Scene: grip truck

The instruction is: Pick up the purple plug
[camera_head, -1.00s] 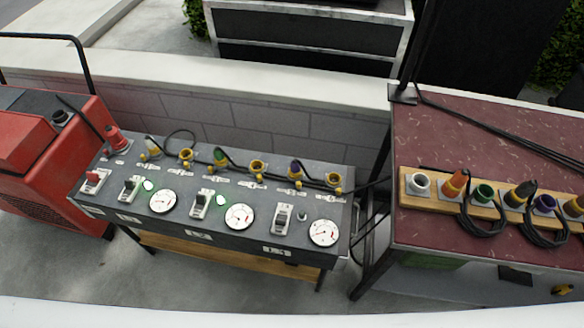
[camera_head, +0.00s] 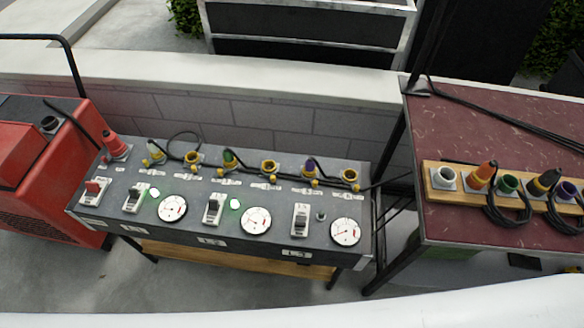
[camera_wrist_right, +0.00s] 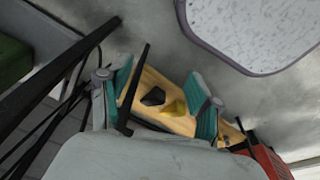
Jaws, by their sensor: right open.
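A purple plug (camera_head: 309,164) sits at a yellow-ringed socket on the grey control panel (camera_head: 180,240), toward its right end. Neither gripper shows in the head view. In the right wrist view my right gripper (camera_wrist_right: 163,92) is open, its two teal-padded fingers apart. A wooden surface with a dark piece and a yellow piece (camera_wrist_right: 173,106) shows beyond the fingers; I cannot tell whether these are near them. No purple plug is visible there.
The wooden socket board (camera_head: 436,190) on the dark red table (camera_head: 470,130) holds several coloured plugs with coiled black cables. A red machine (camera_head: 40,170) stands left of the panel. A low block wall (camera_head: 270,115) runs behind. Black cables hang between panel and table.

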